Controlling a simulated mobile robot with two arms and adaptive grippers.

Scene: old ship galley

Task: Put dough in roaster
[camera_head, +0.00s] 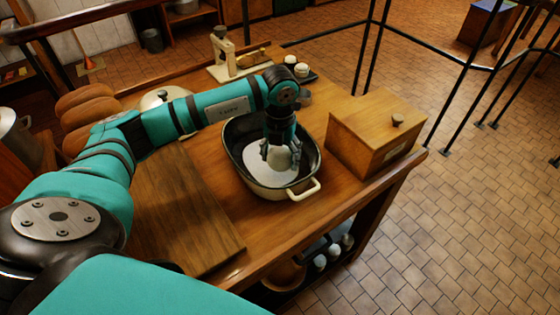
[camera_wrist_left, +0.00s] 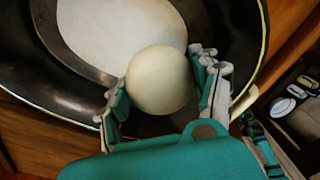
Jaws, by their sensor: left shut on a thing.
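The roaster (camera_head: 239,134) is an oval pan with a dark inside, a pale outside and pale handles, on the wooden table. A pale flat round piece lies in its bottom (camera_head: 262,170); I cannot tell what it is. My left gripper (camera_head: 279,153) reaches down into the roaster and is shut on a pale round ball of dough (camera_head: 280,160). In the left wrist view the dough (camera_wrist_left: 160,80) sits between both fingers (camera_wrist_left: 160,92), over the roaster (camera_wrist_left: 230,20) and the pale round piece (camera_wrist_left: 115,30). I cannot tell whether the dough touches the bottom. My right gripper is not in view.
A wooden box (camera_head: 375,135) with a knob stands close to the right of the roaster. A wooden board (camera_head: 180,210) lies to its left. Brown loaves (camera_head: 85,108) and a pale lidded pot (camera_head: 163,97) are farther left. A cream stand (camera_head: 222,55) is behind.

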